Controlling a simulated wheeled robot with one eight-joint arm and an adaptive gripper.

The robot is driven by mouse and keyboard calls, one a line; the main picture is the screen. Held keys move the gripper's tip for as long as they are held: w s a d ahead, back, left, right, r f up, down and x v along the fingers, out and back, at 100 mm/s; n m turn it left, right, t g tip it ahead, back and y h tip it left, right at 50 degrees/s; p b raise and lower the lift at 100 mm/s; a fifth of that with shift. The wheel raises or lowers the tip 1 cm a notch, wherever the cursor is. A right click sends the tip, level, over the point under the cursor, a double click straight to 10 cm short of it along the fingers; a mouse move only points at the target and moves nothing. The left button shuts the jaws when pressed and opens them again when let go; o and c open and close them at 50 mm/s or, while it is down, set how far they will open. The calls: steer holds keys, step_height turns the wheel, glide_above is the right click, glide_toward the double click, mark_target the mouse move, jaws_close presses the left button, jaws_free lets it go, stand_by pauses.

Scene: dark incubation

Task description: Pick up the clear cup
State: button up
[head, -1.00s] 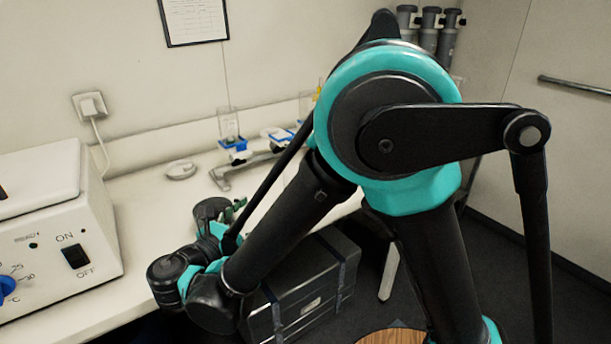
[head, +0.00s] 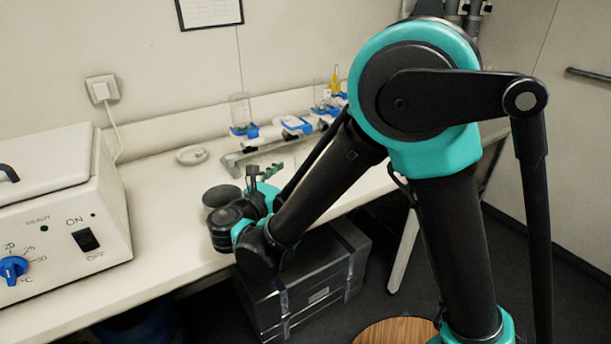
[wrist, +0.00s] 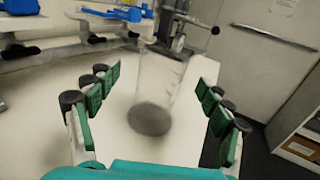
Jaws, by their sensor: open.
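The clear cup (wrist: 160,78) stands upright on the white bench in the wrist view, see-through with a dark grey base. It appears between and just beyond the fingertips of my gripper (wrist: 160,82). The green-padded fingers are spread wide on either side of it, with visible gaps, and hold nothing. In the head view my gripper (head: 268,172) is low over the bench, partly hidden by my own arm. I cannot make out this cup there; my arm may hide it.
A metal rack with blue holders (head: 244,131) and clear vessels stands along the back of the bench. A white heating device (head: 60,215) is at the left. A round white lid (head: 192,154) lies on the bench. A dark case (head: 310,285) sits below the front edge.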

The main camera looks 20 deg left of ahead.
steer(key=shift+x, duration=2.65)
steer(key=shift+d, duration=0.15)
steer(key=shift+c, duration=0.4)
steer(key=c, duration=1.2)
steer(key=shift+r, duration=0.1)
